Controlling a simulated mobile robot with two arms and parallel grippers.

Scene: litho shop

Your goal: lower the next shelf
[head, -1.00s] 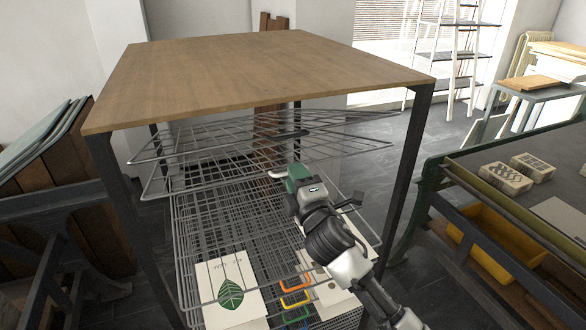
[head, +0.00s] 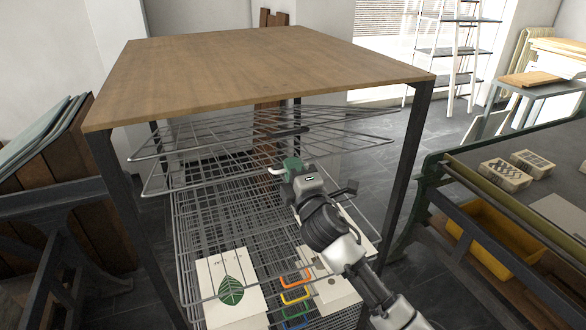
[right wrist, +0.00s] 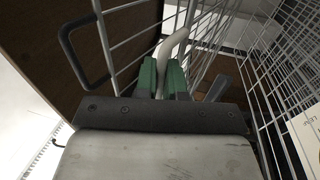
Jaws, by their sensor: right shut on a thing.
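A drying rack with a wooden top (head: 250,70) holds wire shelves. Two upper wire shelves (head: 160,157) sit raised and tilted under the top. Below them a stack of lower wire shelves (head: 180,262) lies closely spaced. My right gripper (head: 285,167) reaches in from the front right, its green fingers closed on a pale curved handle (head: 276,171) near the raised shelves. In the right wrist view the green fingers (right wrist: 163,78) clasp this pale handle (right wrist: 172,45). Which shelf it belongs to is unclear. A dark handle (head: 290,131) is above the gripper. My left gripper is not in view.
Paper prints, one with a green leaf (head: 231,290), lie in the lower rack, with coloured handles (head: 296,296) beside them. Dark rack legs (head: 407,165) stand at the corners. A bench with patterned blocks (head: 506,175) and a yellow bin (head: 490,240) is at right.

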